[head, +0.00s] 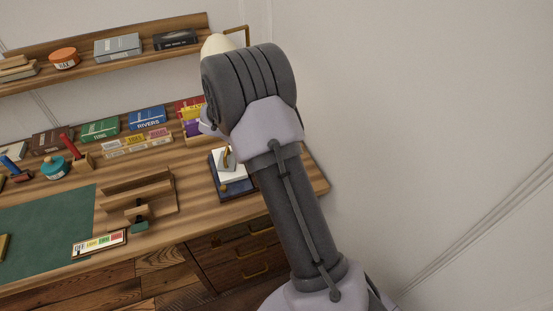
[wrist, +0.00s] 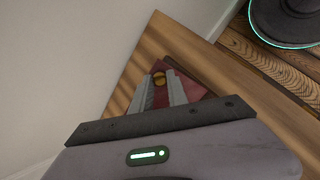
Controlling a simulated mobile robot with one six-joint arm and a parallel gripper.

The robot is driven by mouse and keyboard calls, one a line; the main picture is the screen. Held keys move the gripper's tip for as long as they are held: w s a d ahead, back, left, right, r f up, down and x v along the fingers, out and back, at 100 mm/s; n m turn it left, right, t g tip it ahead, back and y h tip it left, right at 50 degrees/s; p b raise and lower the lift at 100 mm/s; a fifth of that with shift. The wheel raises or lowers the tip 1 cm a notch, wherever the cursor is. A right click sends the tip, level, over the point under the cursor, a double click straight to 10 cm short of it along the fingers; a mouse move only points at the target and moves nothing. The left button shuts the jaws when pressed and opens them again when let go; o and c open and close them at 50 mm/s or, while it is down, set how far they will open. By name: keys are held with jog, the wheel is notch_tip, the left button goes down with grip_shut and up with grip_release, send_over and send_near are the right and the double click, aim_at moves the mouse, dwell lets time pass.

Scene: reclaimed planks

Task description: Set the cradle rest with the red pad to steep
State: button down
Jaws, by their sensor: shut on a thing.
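In the wrist view, my gripper (wrist: 164,80) is shut on a small brass-coloured knob (wrist: 160,78). A dark red, flat piece (wrist: 196,90) lies under and around the fingertips, near the desk's corner; I cannot tell whether it is the red pad. In the head view, my arm hides the gripper and much of what is near it. No rest with a red pad shows clearly there, and no slope setting can be read.
A blue-and-white stacked item (head: 229,182) with brass parts sits beside my arm. Several books (head: 147,118) line the desk's back. A teal round tin (head: 55,168), a green mat (head: 45,230) and a coloured label strip (head: 99,243) lie left. A shelf (head: 110,65) hangs above.

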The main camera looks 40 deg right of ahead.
dwell(0.4)
jog(key=c, duration=1.3)
grip_release()
jog(key=shift+a, duration=0.1)
jog(key=shift+r, duration=0.1)
jog(key=p+v, duration=0.6)
jog(key=v, duration=1.1)
jog(key=shift+a+p, duration=0.25)
jog(key=shift+p, duration=0.15)
jog(key=shift+w, duration=0.15)
